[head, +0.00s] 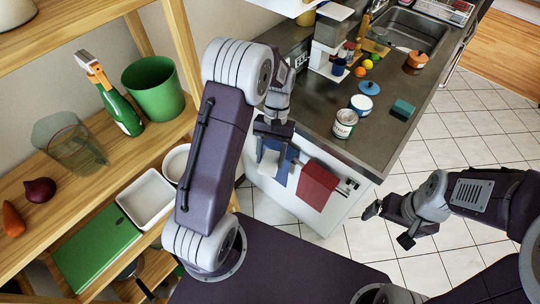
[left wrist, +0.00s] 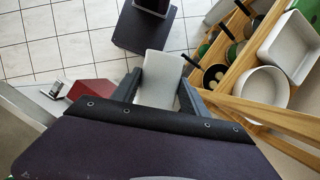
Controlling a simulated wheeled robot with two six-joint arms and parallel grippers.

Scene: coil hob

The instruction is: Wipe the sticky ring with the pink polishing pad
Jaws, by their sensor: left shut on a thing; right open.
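My left gripper (head: 272,146) is in front of the counter's near end, shut on a pale grey-white flat thing (head: 268,164). In the left wrist view the pale thing (left wrist: 160,72) sits between the two dark fingers and sticks out beyond them. I cannot tell its exact kind, and no pink shows on it. No pink polishing pad is clear to see elsewhere. No sticky ring can be made out on the counter (head: 385,125). My right gripper (head: 389,226) is open and empty over the tiled floor, to the right of the counter.
A blue cloth (head: 287,163) and a red cloth (head: 318,186) hang at the counter's near face. A can (head: 345,122), a blue-lidded pot (head: 362,103) and a teal sponge (head: 403,108) stand on the counter. A wooden shelf (head: 75,160) with kitchenware is at left. Floor at right is clear.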

